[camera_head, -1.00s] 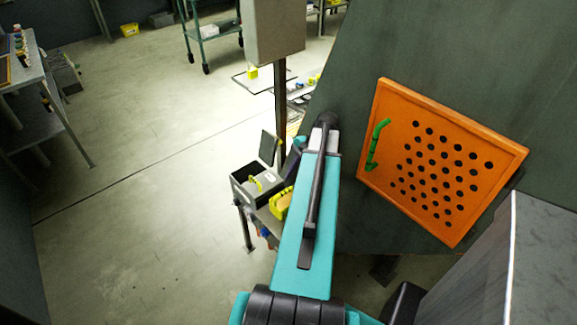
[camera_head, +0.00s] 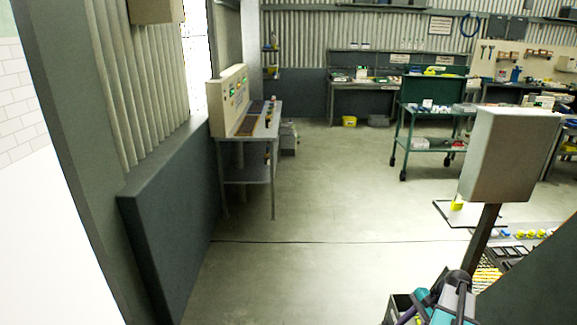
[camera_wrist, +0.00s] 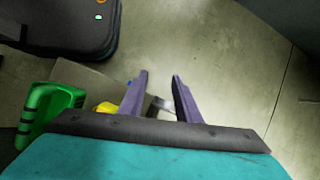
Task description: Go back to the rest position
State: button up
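My gripper (camera_wrist: 160,77) shows in the wrist view with two purple-grey fingers spread apart. Bare floor and a small grey part lie behind the gap, and nothing is held between the fingers. In the head view only part of my teal arm shows at the bottom right edge, in front of a dark open box; the fingertips cannot be made out clearly there. A green handle-like piece with dark stripes (camera_wrist: 47,112) is left of the gripper in the wrist view, apart from the fingers. A yellow item (camera_wrist: 106,108) is partly hidden behind the left finger.
A grey box on a post (camera_head: 508,155) stands at the right. A control desk (camera_head: 237,105) stands at the left wall. A green trolley (camera_head: 430,125) and workbenches (camera_head: 370,88) are at the back. The middle floor (camera_head: 330,200) is clear.

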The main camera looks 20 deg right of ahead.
jog(key=a+f+n+g+p, duration=0.1)
jog(key=a+f+n+g, duration=0.3)
jog(key=a, duration=0.9)
jog(key=a+f+n+g+p, duration=0.15)
jog(key=a+f, duration=0.35)
jog(key=a, duration=0.8)
jog(key=s+a+f+n+h+p, duration=0.1)
jog(key=s+a+f+n+h, duration=0.1)
jog(key=s+a+f+n, duration=0.2)
jog(key=s+a+f+n+g+h+p, duration=0.1)
jog(key=s+a+f+n+h, duration=0.2)
jog(key=s, duration=0.7)
jog(key=shift+s+a+f+n+p, duration=0.25)
jog(key=shift+a+f+n, duration=0.7)
jog(key=shift+a+n, duration=1.55)
jog(key=shift+d+n+g, duration=0.25)
jog(key=shift+d+n, duration=0.1)
jog(key=shift+d, duration=0.05)
jog(key=f+b, duration=0.4)
jog(key=b, duration=0.1)
jog(key=shift+s+f, duration=0.2)
jog(key=shift+f, duration=0.2)
